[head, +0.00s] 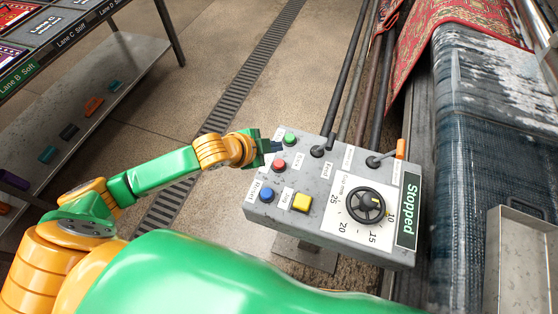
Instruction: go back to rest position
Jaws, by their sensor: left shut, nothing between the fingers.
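My left gripper (272,146) is shut and empty. It is at the left edge of the grey control panel (315,210), close to the green button (290,138) and the red button (279,165). I cannot tell whether its fingertips touch the panel. The panel also has a blue button (267,194), a yellow button (302,202), a black dial (365,205) and an orange-tipped lever (388,155). Its display (408,210) reads "Stopped". My left arm reaches in from the lower left. My right gripper is not in view.
A rack with lane-labelled trays (45,28) and a lower shelf (80,100) of small coloured items stands at the left. A rug machine with a red rug (450,25) and blue rug (465,150) fills the right. A floor grate (250,70) runs between them. Concrete floor is open there.

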